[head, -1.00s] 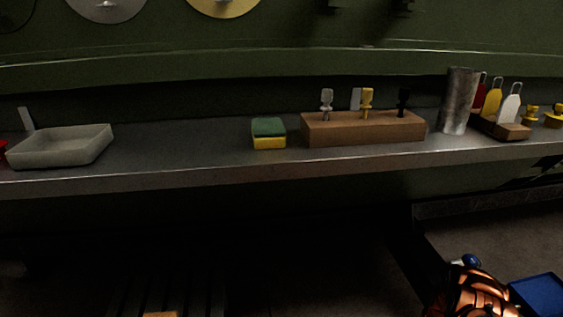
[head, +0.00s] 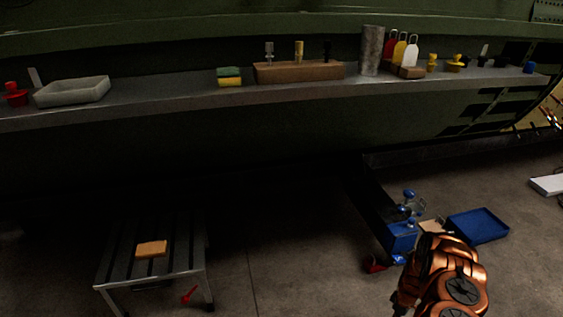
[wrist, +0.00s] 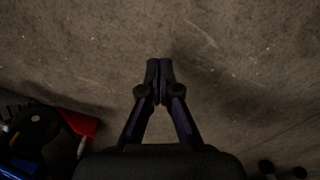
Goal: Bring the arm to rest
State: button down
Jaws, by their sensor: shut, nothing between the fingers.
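My gripper (wrist: 160,66) shows in the wrist view with its two fingers together, shut and empty. It points at bare grey-brown floor (wrist: 240,50). In the head view my copper-coloured arm (head: 450,280) is at the lower right, over the floor and well below the shelf. The gripper itself cannot be made out there.
A long shelf (head: 150,100) holds a grey tray (head: 72,91), a sponge (head: 229,77), a wooden block (head: 298,71) and a metal cylinder (head: 371,50). A slatted stand (head: 187,262) is at lower left. A blue tray (head: 477,226) and blue box (head: 402,237) lie near my arm.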

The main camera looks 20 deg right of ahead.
jog(key=w+a+r+m+p, duration=0.1)
jog(key=w+a+r+p, duration=0.2)
jog(key=r, duration=1.1)
jog(key=a+r+m+g+p, duration=0.1)
jog(key=a+r+p, duration=0.35)
jog(key=r, duration=0.95)
jog(key=w+a+r+p, duration=0.2)
jog(key=r+p, duration=0.2)
jog(key=r, duration=0.9)
jog(key=s+a+r+m+p, duration=0.1)
jog(key=s+a+r+p, duration=0.2)
jog(key=r, duration=0.5)
jog(key=a+r+p, duration=0.2)
jog(key=a+r, duration=0.4)
jog(key=r, duration=0.1)
jog(key=s+a+r+m+p, duration=0.1)
jog(key=s+a+r+p, duration=0.2)
jog(key=r, duration=0.5)
jog(key=s+a+r+m+p, duration=0.1)
jog(key=s+a+r+p, duration=0.5)
jog(key=s+a+r, duration=0.3)
jog(key=s+a+r+p, duration=0.6)
jog(key=s+a+r, duration=0.3)
jog(key=s+r, duration=0.5)
jog(key=shift+a+r+m+g, duration=0.4)
jog(key=shift+r, duration=0.1)
jog(key=shift+d, duration=0.1)
